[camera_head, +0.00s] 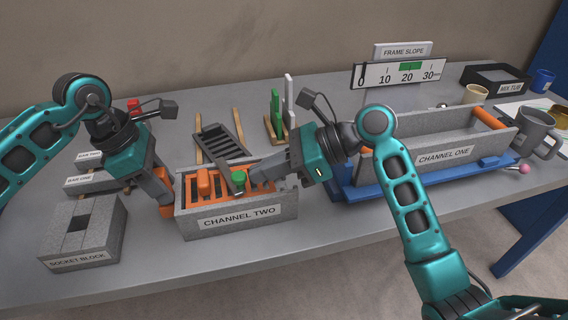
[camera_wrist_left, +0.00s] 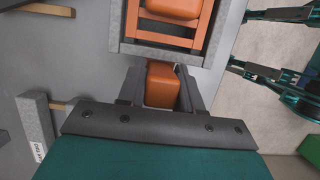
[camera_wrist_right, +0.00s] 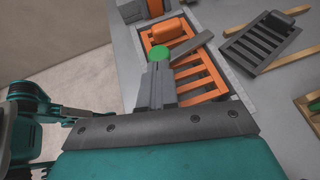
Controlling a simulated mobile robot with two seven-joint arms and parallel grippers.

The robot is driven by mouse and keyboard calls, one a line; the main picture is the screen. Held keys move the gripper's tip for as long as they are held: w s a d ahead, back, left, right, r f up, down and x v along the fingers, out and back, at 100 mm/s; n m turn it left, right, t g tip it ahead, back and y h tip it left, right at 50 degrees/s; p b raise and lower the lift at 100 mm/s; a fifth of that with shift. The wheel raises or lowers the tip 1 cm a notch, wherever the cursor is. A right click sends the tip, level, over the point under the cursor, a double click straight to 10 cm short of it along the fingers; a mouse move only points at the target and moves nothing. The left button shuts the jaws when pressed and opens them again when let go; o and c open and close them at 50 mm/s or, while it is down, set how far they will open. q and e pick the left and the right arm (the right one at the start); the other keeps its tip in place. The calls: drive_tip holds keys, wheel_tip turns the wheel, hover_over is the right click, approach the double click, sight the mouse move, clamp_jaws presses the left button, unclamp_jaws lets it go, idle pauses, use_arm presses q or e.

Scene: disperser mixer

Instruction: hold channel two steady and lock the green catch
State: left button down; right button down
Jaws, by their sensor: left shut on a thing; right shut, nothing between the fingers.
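Channel two (camera_head: 240,230) is a grey open box with an orange slatted rack (camera_wrist_right: 196,78) inside, at the middle of the table's front. My left gripper (camera_head: 167,202) is shut on the orange handle (camera_wrist_left: 162,86) at the box's left end. The green catch (camera_head: 239,176) is a round green knob by a grey bar lying slantwise over the rack; the knob also shows in the right wrist view (camera_wrist_right: 159,54). My right gripper (camera_head: 252,186) is shut and empty, with its tips right beside the green knob. I cannot tell whether they touch it.
The socket block (camera_head: 84,235) stands left of channel two. Channel one (camera_head: 440,160) sits on a blue base at the right, behind my right arm. A dark slatted grate (camera_head: 217,143) lies behind channel two. The frame slope scale (camera_head: 400,75) stands at the back.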

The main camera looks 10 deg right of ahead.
use_arm(q)
drive_tip(key=shift+s+f, duration=0.1)
drive_tip(key=shift+f, duration=0.15)
use_arm(e)
drive_tip(key=shift+a+f, duration=0.1)
drive_tip(key=shift+a, duration=0.1)
drive_tip(key=shift+s+a+m+t+h, duration=0.3)
drive_tip(key=shift+s+a+m+t, duration=0.35)
drive_tip(key=shift+a+m+t, duration=0.2)
drive_tip(key=shift+s+a, duration=0.25)
drive_tip(key=shift+a, duration=0.3)
drive_tip(key=shift+w+d, duration=0.1)
drive_tip(key=shift+d, duration=0.05)
drive_tip(key=shift+w+d, duration=0.45)
drive_tip(key=shift+d, duration=0.2)
drive_tip(key=s+v, duration=0.1)
drive_tip(key=v, duration=1.2)
drive_tip(key=shift+s+d+f, duration=0.2)
drive_tip(key=shift+s+f, duration=0.05)
drive_tip(key=shift+s, duration=0.2)
